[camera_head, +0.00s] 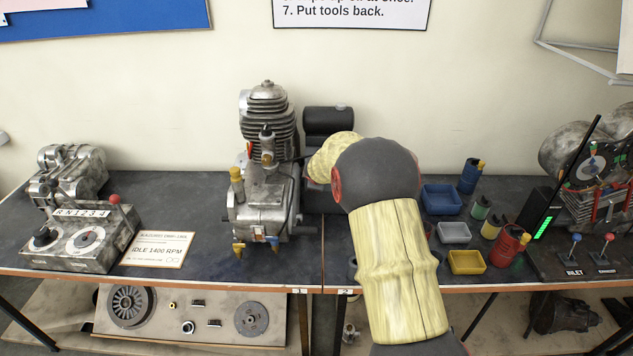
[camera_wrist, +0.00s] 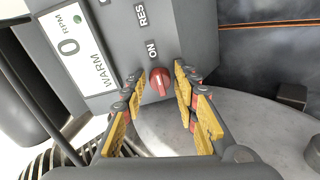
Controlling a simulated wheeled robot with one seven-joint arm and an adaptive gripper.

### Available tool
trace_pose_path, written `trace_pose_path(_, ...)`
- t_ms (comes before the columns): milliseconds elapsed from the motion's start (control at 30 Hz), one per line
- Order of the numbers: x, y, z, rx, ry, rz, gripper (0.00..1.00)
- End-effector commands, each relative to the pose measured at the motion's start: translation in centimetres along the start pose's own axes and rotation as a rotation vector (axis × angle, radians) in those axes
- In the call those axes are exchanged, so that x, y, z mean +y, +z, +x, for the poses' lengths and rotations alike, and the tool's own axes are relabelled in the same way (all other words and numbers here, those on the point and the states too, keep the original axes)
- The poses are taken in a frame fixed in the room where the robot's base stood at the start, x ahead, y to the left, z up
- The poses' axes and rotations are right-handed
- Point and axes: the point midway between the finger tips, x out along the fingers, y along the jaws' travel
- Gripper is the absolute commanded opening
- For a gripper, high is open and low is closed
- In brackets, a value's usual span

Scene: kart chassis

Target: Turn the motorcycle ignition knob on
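The red ignition knob (camera_wrist: 160,82) sits on a dark grey control box (camera_wrist: 112,48) in the wrist view, just below the printed word ON. A pale mark shows on its face; I cannot tell its exact setting. My gripper (camera_wrist: 161,72) is open, with its yellow fingers on either side of the knob and visible gaps between. I cannot tell how deep the fingertips reach. In the head view my arm hides the gripper and the knob.
A single-cylinder engine (camera_head: 267,150) stands left of my arm. Small blue, grey and yellow trays (camera_head: 467,262) and several colored cans stand to the right. A lever box (camera_head: 85,239) sits at left.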

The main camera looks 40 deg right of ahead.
Motion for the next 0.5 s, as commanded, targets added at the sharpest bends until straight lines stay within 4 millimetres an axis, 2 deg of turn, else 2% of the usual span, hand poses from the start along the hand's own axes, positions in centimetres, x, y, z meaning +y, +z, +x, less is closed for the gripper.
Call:
trace_pose_path(133, 0.01, -0.01, 0.00, 0.000, 0.000, -0.001, 0.40)
trace_pose_path(500, 0.10, -0.05, -0.58, 0.001, 0.002, -0.001, 0.40)
